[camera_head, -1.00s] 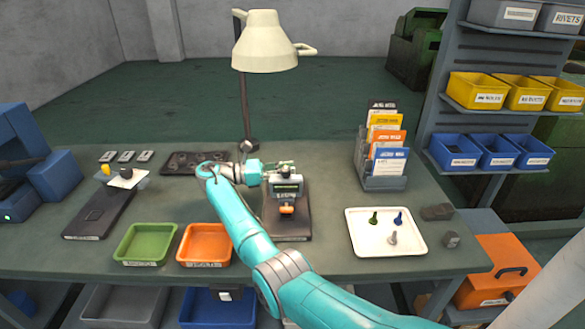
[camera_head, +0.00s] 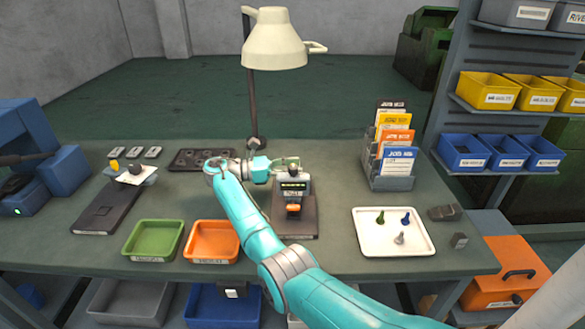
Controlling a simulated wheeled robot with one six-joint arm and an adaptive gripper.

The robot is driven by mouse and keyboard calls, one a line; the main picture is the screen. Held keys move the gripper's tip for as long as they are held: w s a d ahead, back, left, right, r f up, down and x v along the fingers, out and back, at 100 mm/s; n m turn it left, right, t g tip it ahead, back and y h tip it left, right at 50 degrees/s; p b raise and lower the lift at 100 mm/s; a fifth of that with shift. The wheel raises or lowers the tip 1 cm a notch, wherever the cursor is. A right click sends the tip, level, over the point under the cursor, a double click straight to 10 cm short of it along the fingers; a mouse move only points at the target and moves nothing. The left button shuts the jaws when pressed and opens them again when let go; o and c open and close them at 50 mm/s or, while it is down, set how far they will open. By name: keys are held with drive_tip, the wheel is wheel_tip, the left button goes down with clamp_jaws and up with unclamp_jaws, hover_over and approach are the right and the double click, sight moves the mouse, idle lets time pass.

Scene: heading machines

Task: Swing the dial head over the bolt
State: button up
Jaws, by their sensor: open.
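The dial head (camera_head: 292,187) is a dark block with a lit green readout on a dark base plate (camera_head: 297,226) at the middle of the bench. An orange piece (camera_head: 293,209) shows at its front, low down. My gripper (camera_head: 288,163) is open at the top of the dial head, coming from the left; whether it touches cannot be told. No bolt shows clearly under the head. Several small bolts, a green one (camera_head: 380,217), a blue one (camera_head: 405,218) and a grey one (camera_head: 399,238), stand on the white tray (camera_head: 375,245) at the right.
A green bin (camera_head: 133,256) and an orange bin (camera_head: 194,256) stand at the front left. A lamp (camera_head: 275,45) hangs over the back. A card rack (camera_head: 389,182) stands right of the dial head. A dark holed plate (camera_head: 178,164) lies behind my arm.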

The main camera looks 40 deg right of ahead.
wheel_tip(320, 180, up, 10)
drive_tip(key=shift+f, duration=0.1)
idle(0.4)
idle(0.5)
